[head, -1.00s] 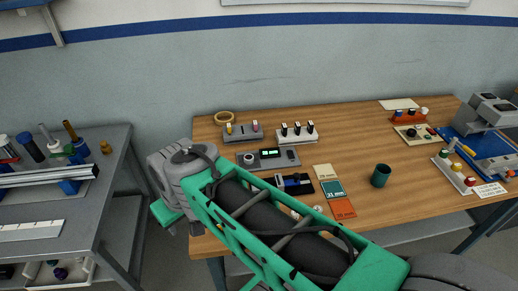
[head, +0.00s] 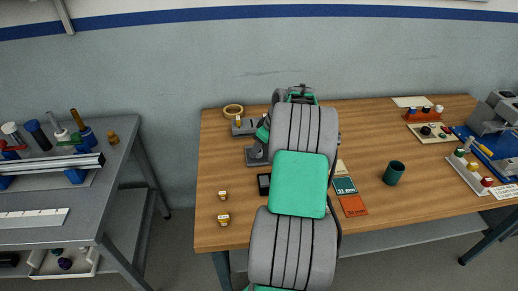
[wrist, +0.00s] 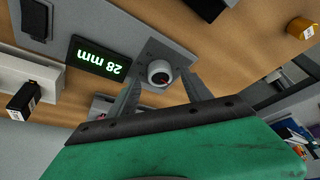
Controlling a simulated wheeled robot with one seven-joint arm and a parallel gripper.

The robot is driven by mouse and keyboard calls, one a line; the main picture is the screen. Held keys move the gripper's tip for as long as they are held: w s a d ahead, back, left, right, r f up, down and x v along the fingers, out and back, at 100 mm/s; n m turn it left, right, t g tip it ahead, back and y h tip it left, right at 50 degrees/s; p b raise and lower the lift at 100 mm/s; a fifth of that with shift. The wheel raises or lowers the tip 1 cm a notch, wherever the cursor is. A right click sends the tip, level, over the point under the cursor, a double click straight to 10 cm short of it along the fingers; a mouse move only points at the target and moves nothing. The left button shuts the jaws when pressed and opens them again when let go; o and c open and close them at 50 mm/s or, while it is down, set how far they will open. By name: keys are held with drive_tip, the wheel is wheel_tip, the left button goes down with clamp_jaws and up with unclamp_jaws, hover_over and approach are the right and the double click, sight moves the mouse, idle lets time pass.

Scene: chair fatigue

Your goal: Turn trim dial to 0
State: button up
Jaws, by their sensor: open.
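In the head view, my arm hides the gripper and most of the panel; the panel's left end (head: 251,158) shows.
In the wrist view, a dark block (wrist: 24,100) is near the display and a yellow item (wrist: 299,28) is at upper right. In the head view, two small labelled blocks (head: 223,219) lie at front left; a dark green cup (head: 394,172) and coloured cards (head: 352,205) are right of my arm.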

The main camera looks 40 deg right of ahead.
drive_tip(key=shift+w+f, duration=0.3)
drive_tip(key=shift+f, duration=0.35)
drive_tip(key=shift+c, duration=0.4)
clamp_jaws()
